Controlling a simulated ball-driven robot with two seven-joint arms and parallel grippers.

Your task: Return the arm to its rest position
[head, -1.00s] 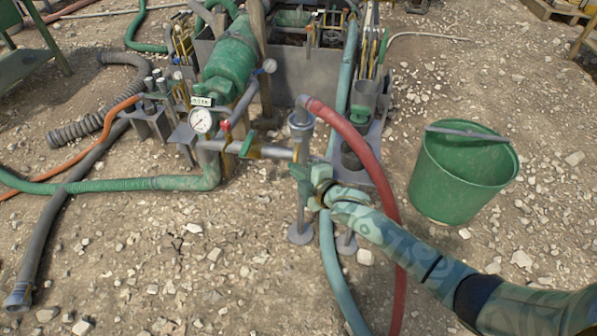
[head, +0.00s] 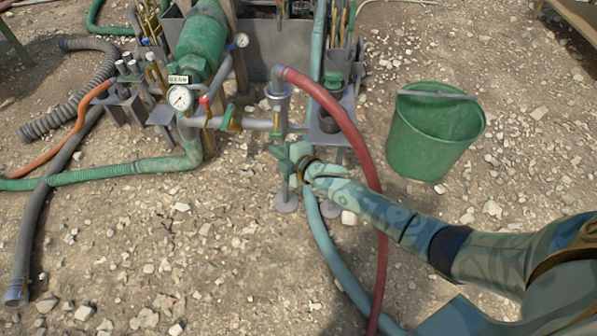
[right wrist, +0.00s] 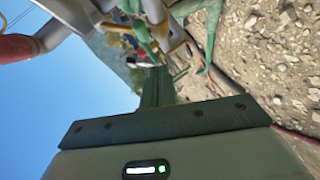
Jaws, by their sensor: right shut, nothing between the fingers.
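My right arm comes in from the lower right in the head view, teal with a dark band. My right gripper (head: 292,160) is shut and empty. It is beside the lower part of the vertical grey standpipe (head: 279,115), in front of the pipework; I cannot tell whether it touches the pipe. In the right wrist view the shut fingers (right wrist: 158,88) point away from the camera, with pipework and sky beyond. My left gripper is not in view.
A red hose (head: 362,165) arches from the standpipe's top to the ground, passing by my right forearm. A green bucket (head: 425,150) stands to the right. A gauge (head: 180,98), green pump (head: 203,45) and hoses fill the left. Gravel in front is mostly open.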

